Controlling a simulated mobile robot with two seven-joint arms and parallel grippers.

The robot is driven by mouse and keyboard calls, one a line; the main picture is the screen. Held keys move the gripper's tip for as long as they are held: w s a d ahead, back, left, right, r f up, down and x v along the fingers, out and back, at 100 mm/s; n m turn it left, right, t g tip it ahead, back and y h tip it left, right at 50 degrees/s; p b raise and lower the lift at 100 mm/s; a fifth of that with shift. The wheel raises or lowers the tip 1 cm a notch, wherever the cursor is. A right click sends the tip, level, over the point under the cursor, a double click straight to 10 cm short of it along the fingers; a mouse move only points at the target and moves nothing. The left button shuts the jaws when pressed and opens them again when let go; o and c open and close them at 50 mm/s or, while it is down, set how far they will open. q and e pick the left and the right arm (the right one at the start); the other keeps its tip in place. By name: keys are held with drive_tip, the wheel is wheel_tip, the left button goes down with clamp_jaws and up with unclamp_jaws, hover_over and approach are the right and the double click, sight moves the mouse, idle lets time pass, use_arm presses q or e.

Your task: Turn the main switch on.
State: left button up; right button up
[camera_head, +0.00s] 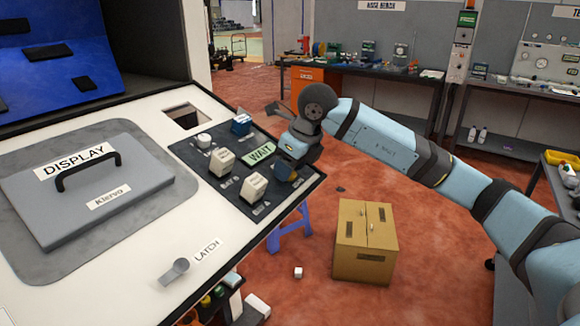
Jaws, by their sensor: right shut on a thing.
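The black control panel (198,161) is set in the right side of the white machine top. It carries white blocky knobs (254,187), a small round white knob (204,140), a blue part (241,124) and a green sign reading WAIT (259,153). My right gripper (284,178) points down at the panel's right edge, beside the WAIT sign. It is shut on a control there, apparently the main switch, which the gripper mostly hides. Its label and position cannot be read. My left gripper is not in view.
A grey DISPLAY lid (120,205) with a black handle lies left of the panel. A grey latch lever (174,271) is at the front. A square opening (183,116) is behind the panel. A cardboard box (362,262) stands on the red floor to the right.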

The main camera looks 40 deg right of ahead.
idle(0.3)
drive_tip(key=o, duration=0.9)
drive_tip(key=shift+o, duration=0.2)
drive_tip(key=v, duration=1.4)
drive_tip(key=shift+f, duration=0.15)
